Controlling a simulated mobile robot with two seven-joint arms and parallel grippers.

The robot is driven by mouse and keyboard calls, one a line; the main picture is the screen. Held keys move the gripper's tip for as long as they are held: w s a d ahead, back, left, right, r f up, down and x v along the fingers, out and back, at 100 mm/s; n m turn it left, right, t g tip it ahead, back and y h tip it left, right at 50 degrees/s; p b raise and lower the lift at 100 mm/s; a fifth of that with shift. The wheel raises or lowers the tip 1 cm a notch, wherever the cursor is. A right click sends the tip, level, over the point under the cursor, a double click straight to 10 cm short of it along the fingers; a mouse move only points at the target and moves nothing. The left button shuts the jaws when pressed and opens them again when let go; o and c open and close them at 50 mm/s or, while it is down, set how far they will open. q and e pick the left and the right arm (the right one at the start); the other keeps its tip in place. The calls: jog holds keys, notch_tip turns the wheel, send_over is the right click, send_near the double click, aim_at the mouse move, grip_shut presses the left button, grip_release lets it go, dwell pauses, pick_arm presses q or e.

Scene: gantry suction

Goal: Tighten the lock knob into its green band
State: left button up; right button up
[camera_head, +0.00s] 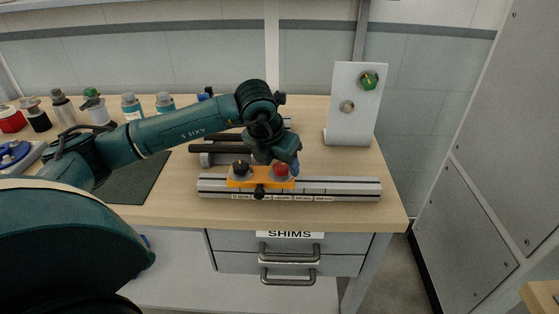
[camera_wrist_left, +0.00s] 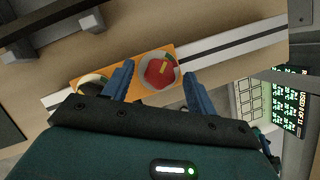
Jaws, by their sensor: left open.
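A red knob (camera_head: 281,170) with a yellow pointer mark sits on an orange carriage (camera_head: 256,183) on the silver rail (camera_head: 340,188). In the left wrist view the red knob (camera_wrist_left: 160,71) stands in a pale ring on the orange carriage (camera_wrist_left: 122,75). My left gripper (camera_head: 283,166) is open above the carriage. In the left wrist view its blue fingers (camera_wrist_left: 158,74) are on either side of the red knob, with gaps visible. A black knob (camera_head: 240,167) stands at the carriage's left end. My right gripper is out of view.
A white upright panel (camera_head: 345,120) with a green knob (camera_head: 369,80) stands at the back right. Several bottles (camera_head: 132,106) line the back left. A dark mat (camera_head: 135,185) lies on the table. A drawer unit labelled SHIMS (camera_head: 290,234) is below.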

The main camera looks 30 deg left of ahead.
pick_arm(q)
jog(key=shift+c, duration=0.5)
jog(key=c, duration=0.9)
jog(key=shift+f+m+b, duration=0.25)
jog(key=shift+m+b, duration=0.35)
jog(key=shift+b, duration=0.45)
jog(key=shift+a+r+m+h, duration=0.1)
jog(key=shift+r+m+h, duration=0.1)
jog(key=shift+m+h, duration=0.25)
jog(key=o, duration=1)
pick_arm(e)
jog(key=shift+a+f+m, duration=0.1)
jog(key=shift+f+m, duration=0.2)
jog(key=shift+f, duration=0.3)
pick_arm(q)
jog(key=shift+r, duration=0.15)
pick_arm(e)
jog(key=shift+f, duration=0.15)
